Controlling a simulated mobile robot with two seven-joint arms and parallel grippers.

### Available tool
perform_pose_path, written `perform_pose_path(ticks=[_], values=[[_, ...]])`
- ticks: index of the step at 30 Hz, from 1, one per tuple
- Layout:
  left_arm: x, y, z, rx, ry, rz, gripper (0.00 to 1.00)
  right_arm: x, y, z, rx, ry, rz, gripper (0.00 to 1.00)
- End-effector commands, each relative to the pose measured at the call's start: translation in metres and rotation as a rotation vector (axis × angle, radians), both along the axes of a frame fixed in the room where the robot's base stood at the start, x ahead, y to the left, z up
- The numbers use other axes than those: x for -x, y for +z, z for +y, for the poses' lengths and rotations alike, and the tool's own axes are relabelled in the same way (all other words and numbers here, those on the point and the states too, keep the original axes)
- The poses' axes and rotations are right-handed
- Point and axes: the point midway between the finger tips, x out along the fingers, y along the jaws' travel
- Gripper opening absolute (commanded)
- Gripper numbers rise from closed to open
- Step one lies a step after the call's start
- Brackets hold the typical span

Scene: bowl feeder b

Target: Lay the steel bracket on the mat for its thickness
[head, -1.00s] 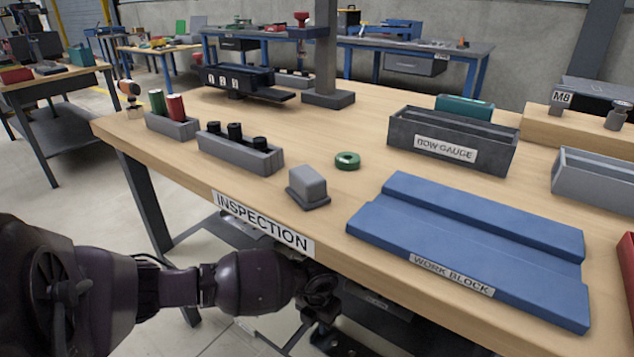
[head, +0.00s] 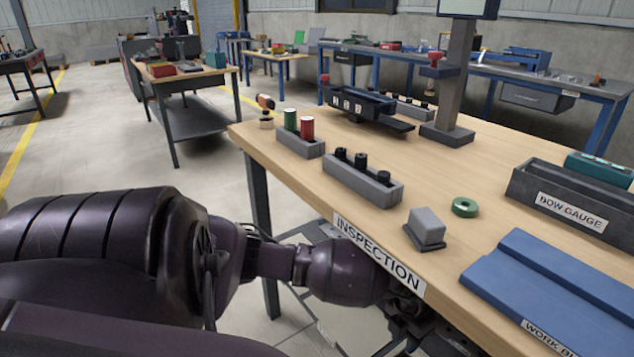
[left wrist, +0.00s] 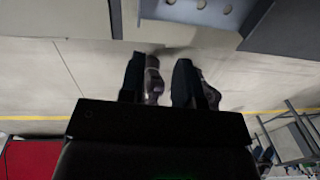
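I cannot make out a steel bracket in either view. No mat is clear either; a stepped blue block labelled WORK BLOCK (head: 560,285) lies at the right of the inspection table (head: 440,170). My left gripper (head: 412,335) is low beside the table's front edge, below the top, and partly hidden in the head view. I see nothing held. My right gripper is in neither view.
Along the table stand a grey block on a dark base (head: 426,228), a green ring (head: 465,207), a rack with black plugs (head: 365,184), a holder with green and red cylinders (head: 301,146), a BOW GAUGE box (head: 570,205) and a post stand (head: 448,132). Wood between them is bare.

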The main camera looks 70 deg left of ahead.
Motion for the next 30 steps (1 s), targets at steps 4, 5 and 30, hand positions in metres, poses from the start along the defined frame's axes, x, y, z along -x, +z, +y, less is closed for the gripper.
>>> perform_pose_path(ticks=[4,5,30], values=[[0.045,-0.018,-0.066,0.308,-0.006,0.004,0.31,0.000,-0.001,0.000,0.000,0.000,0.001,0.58],[0.055,-0.019,-0.082,0.389,0.004,-0.001,0.31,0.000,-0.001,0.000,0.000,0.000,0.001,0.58],[0.192,0.073,-0.125,1.418,1.716,-0.301,0.31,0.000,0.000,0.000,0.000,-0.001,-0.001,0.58]])
